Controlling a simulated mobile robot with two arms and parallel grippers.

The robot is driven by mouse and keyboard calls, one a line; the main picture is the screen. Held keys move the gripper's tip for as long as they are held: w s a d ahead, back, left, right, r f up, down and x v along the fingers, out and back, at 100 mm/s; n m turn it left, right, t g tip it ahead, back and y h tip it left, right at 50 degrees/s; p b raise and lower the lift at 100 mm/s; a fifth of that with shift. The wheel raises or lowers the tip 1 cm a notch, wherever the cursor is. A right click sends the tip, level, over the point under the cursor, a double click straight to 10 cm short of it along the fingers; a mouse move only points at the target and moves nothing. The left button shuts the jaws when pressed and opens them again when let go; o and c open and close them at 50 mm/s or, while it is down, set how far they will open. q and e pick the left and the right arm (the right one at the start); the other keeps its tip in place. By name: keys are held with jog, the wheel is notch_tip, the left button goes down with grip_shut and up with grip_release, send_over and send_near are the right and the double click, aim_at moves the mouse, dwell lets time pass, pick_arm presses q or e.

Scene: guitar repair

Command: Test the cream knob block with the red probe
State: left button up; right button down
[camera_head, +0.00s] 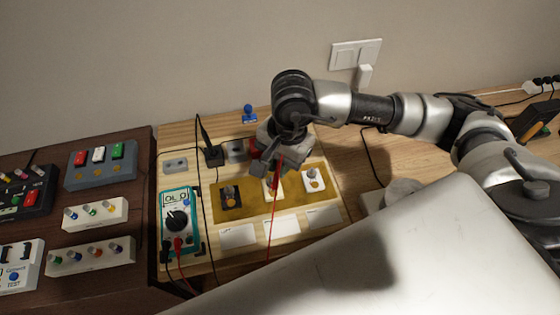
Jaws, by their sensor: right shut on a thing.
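My right gripper (268,162) comes in from the right and points down over the cream knob block (272,188). It is shut on the red probe, which is mostly hidden by the fingers; its thin red lead (272,222) hangs down in front. I cannot tell whether the probe's tip touches the cream block. The cream block sits on a mustard mat (252,208), between a black knob block (230,197) and a white knob block (314,181). The teal multimeter (178,218) stands left of the mat, its display appearing to read OL. My left gripper is not in view.
A black stand (214,156) with a black lead is behind the mat, near a grey block (175,165). White cards (238,236) lie in front of the blocks. Switch boxes and knob strips (95,214) fill the dark table at left. A wall socket (356,54) is behind.

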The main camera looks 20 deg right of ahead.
jog(key=shift+f+b, duration=0.65)
jog(key=shift+b, duration=0.15)
dwell(0.7)
jog(key=shift+b, duration=0.45)
dwell(3.4)
jog(key=shift+r+p, duration=1.05)
jog(key=shift+r, duration=1.95)
